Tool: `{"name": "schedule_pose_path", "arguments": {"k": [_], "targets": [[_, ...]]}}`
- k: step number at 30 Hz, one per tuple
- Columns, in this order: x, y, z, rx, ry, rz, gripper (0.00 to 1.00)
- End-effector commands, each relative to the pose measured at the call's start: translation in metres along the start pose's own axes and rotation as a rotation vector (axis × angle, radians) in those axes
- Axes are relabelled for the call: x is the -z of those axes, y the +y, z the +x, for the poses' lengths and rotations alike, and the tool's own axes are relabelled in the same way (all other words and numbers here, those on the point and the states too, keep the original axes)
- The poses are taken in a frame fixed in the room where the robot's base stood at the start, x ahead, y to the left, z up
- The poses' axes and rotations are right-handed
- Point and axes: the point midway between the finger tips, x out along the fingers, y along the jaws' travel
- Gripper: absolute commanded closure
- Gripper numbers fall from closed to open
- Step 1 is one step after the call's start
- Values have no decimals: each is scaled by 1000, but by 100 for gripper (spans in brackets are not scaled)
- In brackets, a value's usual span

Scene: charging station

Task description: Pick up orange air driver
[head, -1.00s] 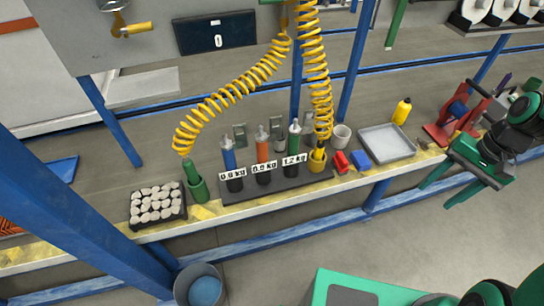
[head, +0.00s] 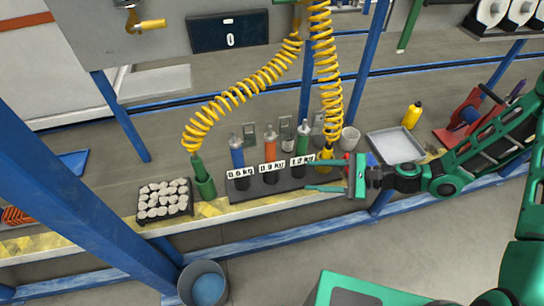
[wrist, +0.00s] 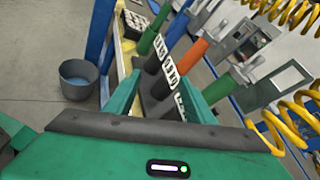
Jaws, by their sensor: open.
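The orange air driver (head: 270,146) stands upright in the middle holder of a dark rack on the bench, behind a "0.9 kg" label. It also shows in the wrist view (wrist: 188,56). A blue driver (head: 237,155) stands to its left and a green driver (head: 303,140) to its right. My gripper (head: 326,176) reaches in from the right, its fingers pointing left at the rack's right end. It is open and empty, apart from the orange driver. In the wrist view the fingers frame the labelled holders, and the green driver is nearer than the orange one.
Yellow coiled hoses (head: 327,70) hang close behind the rack. A grey tray (head: 395,147) and yellow bottle (head: 412,115) are to the right.

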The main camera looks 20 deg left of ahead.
Motion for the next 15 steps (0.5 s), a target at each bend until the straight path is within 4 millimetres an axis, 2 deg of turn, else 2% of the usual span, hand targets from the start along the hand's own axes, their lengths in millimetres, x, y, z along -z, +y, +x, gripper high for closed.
{"name": "schedule_pose_path", "arguments": {"k": [1,6,15], "targets": [[-2,-3,12,43,-40,62,51],[-9,-21,37,186,-156,260,51],[-11,-41,51,317,-259,457,51]]}}
